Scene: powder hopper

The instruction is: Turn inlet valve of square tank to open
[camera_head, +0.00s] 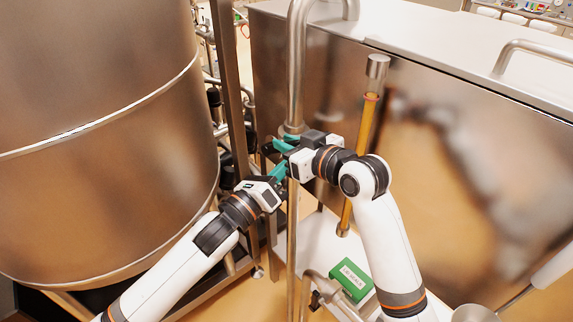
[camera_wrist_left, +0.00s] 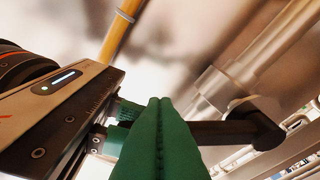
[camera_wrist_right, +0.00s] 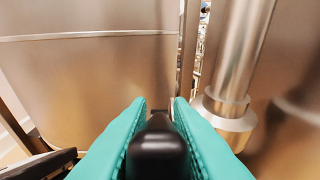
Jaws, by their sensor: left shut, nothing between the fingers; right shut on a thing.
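The square tank (camera_head: 440,150) is the large steel box on the right in the head view. A vertical inlet pipe (camera_head: 297,70) runs down beside it. My right gripper (camera_head: 283,146) is at the pipe's lower fitting. In the right wrist view, its teal fingers are shut around the black valve handle (camera_wrist_right: 158,150), whose rounded end faces the camera. In the left wrist view, the black handle (camera_wrist_left: 225,133) extends sideways from the pipe fitting and passes behind my fingers. My left gripper (camera_head: 279,171) is shut and empty, just below the right one. The grippers largely hide the handle in the head view.
A large round steel tank (camera_head: 100,140) fills the left. A yellow sight tube (camera_head: 363,130) stands right of the pipe. A green labelled box (camera_head: 351,281) is below, between my forearms. Thin posts and pipes crowd the gap between the tanks.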

